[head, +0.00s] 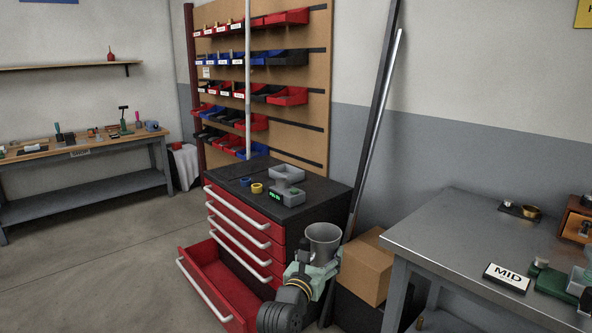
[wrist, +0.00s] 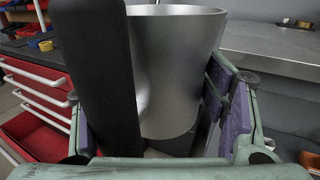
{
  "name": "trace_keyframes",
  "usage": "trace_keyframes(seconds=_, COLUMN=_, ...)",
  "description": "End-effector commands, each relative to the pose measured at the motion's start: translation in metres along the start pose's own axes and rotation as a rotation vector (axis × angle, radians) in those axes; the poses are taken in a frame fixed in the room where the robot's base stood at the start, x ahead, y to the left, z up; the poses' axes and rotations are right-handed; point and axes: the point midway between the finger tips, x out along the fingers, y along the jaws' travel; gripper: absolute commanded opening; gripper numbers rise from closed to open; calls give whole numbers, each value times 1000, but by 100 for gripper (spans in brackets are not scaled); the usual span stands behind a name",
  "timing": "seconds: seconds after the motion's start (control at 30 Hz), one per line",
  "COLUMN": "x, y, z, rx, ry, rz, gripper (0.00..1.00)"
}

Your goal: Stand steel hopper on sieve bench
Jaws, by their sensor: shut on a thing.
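The steel hopper (head: 323,240) is a grey metal funnel shape with a wide open top. It is upright in my gripper (head: 312,272), in front of the red tool chest and left of the steel table. In the wrist view the hopper (wrist: 180,75) stands between the purple-padded fingers of my gripper (wrist: 150,120), which is shut on it. A dark upright bar (wrist: 108,85) hides the hopper's left part there. No readable label names the sieve bench; a steel-topped table (head: 440,240) is at the right and a wood-topped workbench (head: 100,148) at the far left.
The red tool chest (head: 265,228) has its bottom drawer (head: 222,285) pulled out. A cardboard box (head: 368,265) sits beside the steel table. That table carries a MID sign (head: 507,278), a small dark tray (head: 520,210) and green equipment; its left middle is clear. Open floor lies left.

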Motion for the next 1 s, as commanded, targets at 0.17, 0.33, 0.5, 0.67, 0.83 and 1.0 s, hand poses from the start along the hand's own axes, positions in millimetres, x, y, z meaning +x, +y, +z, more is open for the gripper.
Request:
trace_keyframes(seconds=0.17, x=-10, y=18, z=-43, rx=-4, ry=1, rz=86, gripper=35)
trace_keyframes(seconds=0.33, x=-17, y=27, z=-73, rx=-4, ry=0, rz=142, gripper=35)
trace_keyframes(seconds=0.5, x=-28, y=36, z=-105, rx=-4, ry=1, rz=203, gripper=35)
trace_keyframes(seconds=0.67, x=-35, y=41, z=-125, rx=-2, ry=-2, rz=242, gripper=35)
trace_keyframes(seconds=0.83, x=-40, y=43, z=-140, rx=-1, ry=-2, rz=268, gripper=35)
trace_keyframes(seconds=1.0, x=-48, y=44, z=-165, rx=-9, ry=0, rz=305, gripper=35)
